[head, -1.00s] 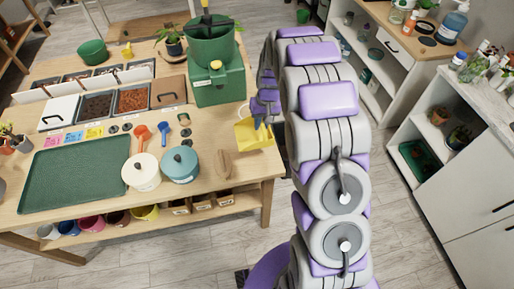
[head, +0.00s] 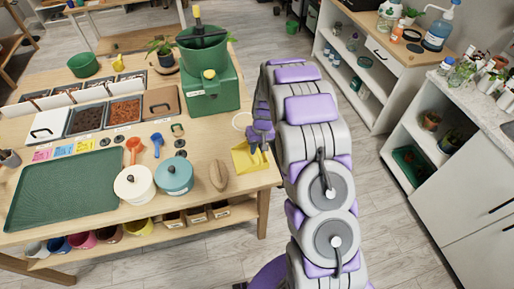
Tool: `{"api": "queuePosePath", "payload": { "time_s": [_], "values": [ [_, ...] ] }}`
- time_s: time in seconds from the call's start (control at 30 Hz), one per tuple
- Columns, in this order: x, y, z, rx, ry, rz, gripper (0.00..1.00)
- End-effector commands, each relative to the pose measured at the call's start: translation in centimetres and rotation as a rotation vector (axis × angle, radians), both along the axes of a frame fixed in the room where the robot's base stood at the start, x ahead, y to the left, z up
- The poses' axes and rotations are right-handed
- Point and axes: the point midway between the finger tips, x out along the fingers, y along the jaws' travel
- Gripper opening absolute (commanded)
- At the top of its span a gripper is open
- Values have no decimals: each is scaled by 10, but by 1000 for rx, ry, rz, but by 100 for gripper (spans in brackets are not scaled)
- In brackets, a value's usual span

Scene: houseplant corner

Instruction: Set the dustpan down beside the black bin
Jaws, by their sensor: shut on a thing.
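The yellow dustpan (head: 247,160) shows at the right front part of the wooden table, near its right edge. My gripper (head: 258,143) is at the dustpan's far right side and is shut on it. My arm hides part of that side, and the fingertips are small and hard to make out. I cannot tell whether the dustpan touches the tabletop or hangs just above it. I cannot make out a black bin with certainty in this view.
The wooden table (head: 205,140) holds a green machine (head: 212,95), a teal pot (head: 174,176), a cream pot (head: 134,187), a green tray (head: 65,190) and a brown oval thing (head: 218,175). White shelving (head: 450,165) stands at the right. Floor (head: 390,235) between is clear.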

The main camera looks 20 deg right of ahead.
Motion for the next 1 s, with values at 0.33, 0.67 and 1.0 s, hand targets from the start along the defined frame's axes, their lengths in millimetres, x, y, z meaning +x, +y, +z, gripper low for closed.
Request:
{"api": "queuePosePath", "payload": {
  "time_s": [0.33,0.67,1.0],
  "values": [
    [0,-2,-1,2,1,-1,46],
    [0,-1,-2,1,1,-1,46],
    [0,-3,14,1,-1,-1,46]
  ]
}}
